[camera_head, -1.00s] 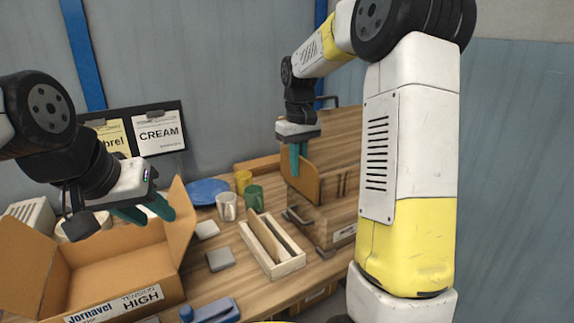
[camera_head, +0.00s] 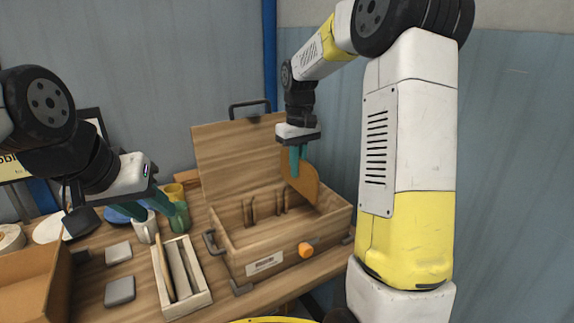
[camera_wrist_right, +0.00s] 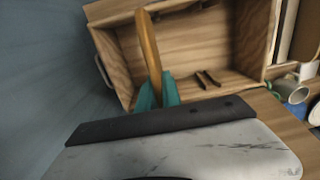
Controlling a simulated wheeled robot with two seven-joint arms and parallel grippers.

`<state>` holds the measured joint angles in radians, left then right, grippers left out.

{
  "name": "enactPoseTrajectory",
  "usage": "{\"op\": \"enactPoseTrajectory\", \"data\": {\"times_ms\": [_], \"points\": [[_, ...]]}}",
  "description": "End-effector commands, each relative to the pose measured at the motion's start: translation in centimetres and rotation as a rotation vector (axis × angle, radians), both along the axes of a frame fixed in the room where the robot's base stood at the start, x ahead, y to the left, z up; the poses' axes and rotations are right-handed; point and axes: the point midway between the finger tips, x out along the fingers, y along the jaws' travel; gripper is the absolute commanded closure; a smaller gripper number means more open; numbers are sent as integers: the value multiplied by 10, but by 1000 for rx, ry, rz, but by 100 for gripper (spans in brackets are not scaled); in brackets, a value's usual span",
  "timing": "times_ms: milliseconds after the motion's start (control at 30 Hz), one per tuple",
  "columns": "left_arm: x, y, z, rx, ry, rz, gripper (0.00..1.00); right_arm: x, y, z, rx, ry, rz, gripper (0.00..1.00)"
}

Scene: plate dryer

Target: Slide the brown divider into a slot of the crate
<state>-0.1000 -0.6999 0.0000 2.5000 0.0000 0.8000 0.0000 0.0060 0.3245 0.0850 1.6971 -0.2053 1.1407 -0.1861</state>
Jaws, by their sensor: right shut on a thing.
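The brown divider (camera_head: 302,183) is a flat board with a rounded corner, held upright by my right gripper (camera_head: 294,160). In the right wrist view the divider (camera_wrist_right: 149,48) stands edge-on between the teal fingers of the right gripper (camera_wrist_right: 157,92). The wooden crate (camera_head: 290,250) has its lid open at the back, and small upright slot pieces (camera_head: 268,205) stand inside it. The divider is over the right part of the crate; I cannot tell whether its lower edge is inside. My left gripper (camera_head: 150,208) is at the left, empty, with its fingers apart near the mugs.
A white mug (camera_head: 145,231) and a green mug (camera_head: 180,217) stand left of the crate. A narrow wooden tray (camera_head: 203,298) with boards lies in front of them. Grey square pads (camera_head: 120,290) and a cardboard box (camera_head: 35,290) are further left.

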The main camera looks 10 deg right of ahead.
Motion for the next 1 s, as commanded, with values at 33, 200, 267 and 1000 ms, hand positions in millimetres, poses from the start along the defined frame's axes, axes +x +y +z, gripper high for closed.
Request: {"op": "enactPoseTrajectory", "data": {"times_ms": [33,200,267,1000], "points": [[0,0,0,0,0,0,64,0,0,-2,0,1,0,100],[0,0,0,0,0,0,64,0,0,-13,-1,2,0,100],[0,0,0,0,0,0,64,0,0,-16,-1,2,0,100],[0,0,0,0,0,0,64,0,0,-61,0,1,0,100]]}}
